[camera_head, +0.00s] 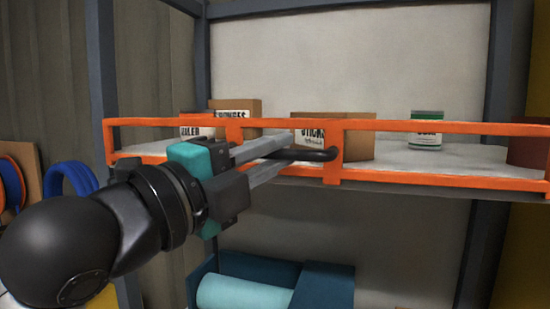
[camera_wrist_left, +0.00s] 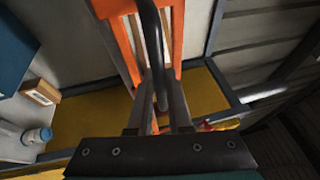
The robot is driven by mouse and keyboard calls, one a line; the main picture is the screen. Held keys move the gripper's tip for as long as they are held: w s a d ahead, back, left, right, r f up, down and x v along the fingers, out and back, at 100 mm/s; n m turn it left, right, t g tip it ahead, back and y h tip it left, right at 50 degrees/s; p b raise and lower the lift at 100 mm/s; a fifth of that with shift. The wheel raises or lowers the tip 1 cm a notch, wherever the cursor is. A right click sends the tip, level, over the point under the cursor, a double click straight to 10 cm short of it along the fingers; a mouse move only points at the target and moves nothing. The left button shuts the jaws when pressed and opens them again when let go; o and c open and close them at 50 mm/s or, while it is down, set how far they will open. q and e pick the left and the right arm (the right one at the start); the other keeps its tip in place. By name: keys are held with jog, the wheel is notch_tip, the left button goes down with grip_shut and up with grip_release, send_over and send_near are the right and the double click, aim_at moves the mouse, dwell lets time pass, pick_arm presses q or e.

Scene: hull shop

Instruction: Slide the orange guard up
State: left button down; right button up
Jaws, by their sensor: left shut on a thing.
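The orange guard (camera_head: 438,127) is a frame of two long rails joined by uprights, running along the front edge of a shelf. A black bar handle (camera_head: 318,155) is fixed to it near an upright. My left gripper (camera_head: 283,157) reaches in from the left with its two fingers at the handle, shut on it. In the left wrist view the dark handle (camera_wrist_left: 152,45) runs down between the fingers, with the orange guard (camera_wrist_left: 172,35) behind it. The fingertips are partly hidden by the handle and guard. My right gripper is in neither view.
Behind the guard, the shelf (camera_head: 400,160) holds cardboard boxes (camera_head: 355,137), a green and white can (camera_head: 426,130) and a dark red container (camera_head: 528,142). Dark posts (camera_head: 487,80) frame it. Below is a teal bin (camera_head: 325,285) with a light-blue roll (camera_head: 240,292). Blue coils (camera_head: 70,180) hang at left.

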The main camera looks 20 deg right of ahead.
pick_arm(q)
jog(key=shift+r+p, duration=0.3)
jog(key=shift+r, duration=0.4)
jog(key=shift+a+r, duration=0.1)
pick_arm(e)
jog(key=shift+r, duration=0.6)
pick_arm(q)
jog(key=shift+r, duration=0.1)
jog(key=c, duration=0.8)
grip_release()
jog(key=shift+c, duration=0.2)
jog(key=shift+f, duration=0.25)
jog(key=b+v, duration=1)
jog(key=v, duration=0.5)
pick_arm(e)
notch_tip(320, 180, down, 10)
